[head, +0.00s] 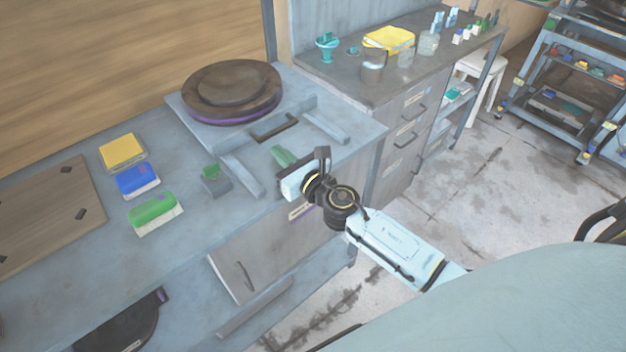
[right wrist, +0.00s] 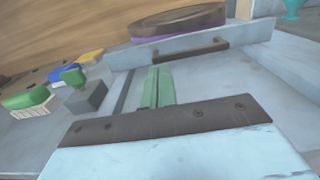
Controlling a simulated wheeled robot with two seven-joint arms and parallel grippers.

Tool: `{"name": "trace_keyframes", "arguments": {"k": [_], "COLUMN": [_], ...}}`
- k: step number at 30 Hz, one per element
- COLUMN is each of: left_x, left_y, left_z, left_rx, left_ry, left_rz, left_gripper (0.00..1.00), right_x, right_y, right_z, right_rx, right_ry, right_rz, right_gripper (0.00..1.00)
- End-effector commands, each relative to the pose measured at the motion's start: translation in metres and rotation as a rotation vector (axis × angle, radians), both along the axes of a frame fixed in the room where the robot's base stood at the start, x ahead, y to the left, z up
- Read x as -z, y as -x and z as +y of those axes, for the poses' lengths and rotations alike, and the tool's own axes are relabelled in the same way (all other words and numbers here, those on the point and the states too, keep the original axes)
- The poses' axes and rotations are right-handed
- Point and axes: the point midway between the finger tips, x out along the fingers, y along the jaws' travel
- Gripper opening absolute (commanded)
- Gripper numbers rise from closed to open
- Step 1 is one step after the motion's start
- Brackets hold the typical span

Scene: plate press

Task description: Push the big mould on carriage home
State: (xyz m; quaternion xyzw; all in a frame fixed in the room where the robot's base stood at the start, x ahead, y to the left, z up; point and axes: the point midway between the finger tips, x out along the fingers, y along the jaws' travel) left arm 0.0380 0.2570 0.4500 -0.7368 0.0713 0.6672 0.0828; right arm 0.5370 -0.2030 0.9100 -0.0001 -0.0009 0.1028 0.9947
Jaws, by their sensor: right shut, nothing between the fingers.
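The big mould (head: 231,92) is a round brown disc with a purple band at its base. It sits on the grey-blue carriage (head: 192,118) at the back of the bench. The carriage has a dark bar handle (head: 274,127) on its near side. In the right wrist view the mould (right wrist: 180,20) is cut by the top edge, with the handle (right wrist: 200,50) below it. My right gripper (head: 279,153) is shut and empty, its green fingers pointing at the carriage front, short of the handle. The fingers also show in the wrist view (right wrist: 158,82). My left gripper is out of view.
Two pale rails (head: 242,176) (head: 325,127) flank the space before the carriage. A grey block with a green knob (head: 212,172) stands left of the left rail. Yellow (head: 122,151), blue (head: 137,180) and green (head: 152,209) pieces lie further left, beside a wooden board (head: 50,215).

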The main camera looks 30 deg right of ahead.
Motion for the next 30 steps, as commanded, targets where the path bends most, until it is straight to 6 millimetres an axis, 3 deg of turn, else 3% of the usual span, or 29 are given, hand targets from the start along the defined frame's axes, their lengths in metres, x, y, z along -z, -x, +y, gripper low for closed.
{"name": "trace_keyframes", "arguments": {"k": [6, 12, 18, 25, 28, 30], "left_x": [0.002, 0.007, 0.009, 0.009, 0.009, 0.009], "left_y": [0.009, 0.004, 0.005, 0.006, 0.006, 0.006], "left_z": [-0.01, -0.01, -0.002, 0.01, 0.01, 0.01], "left_rx": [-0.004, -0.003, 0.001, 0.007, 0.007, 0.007], "left_ry": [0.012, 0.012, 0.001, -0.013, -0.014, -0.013], "left_rz": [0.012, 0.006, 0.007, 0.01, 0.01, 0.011], "left_gripper": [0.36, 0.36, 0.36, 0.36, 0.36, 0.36], "right_x": [0.002, 0.004, 0.002, 0.001, -0.003, -0.008], "right_y": [0.05, 0.081, 0.095, 0.097, 0.099, 0.103], "right_z": [-0.009, -0.016, -0.018, -0.019, -0.026, -0.038], "right_rx": [-0.003, -0.003, -0.003, 0.003, 0.06, 0.145], "right_ry": [0.0, 0.001, -0.001, -0.015, -0.136, -0.325], "right_rz": [0.004, 0.005, 0.003, 0.005, 0.022, 0.048], "right_gripper": [0.0, 0.0, 0.0, 0.0, 0.0, 0.0]}}
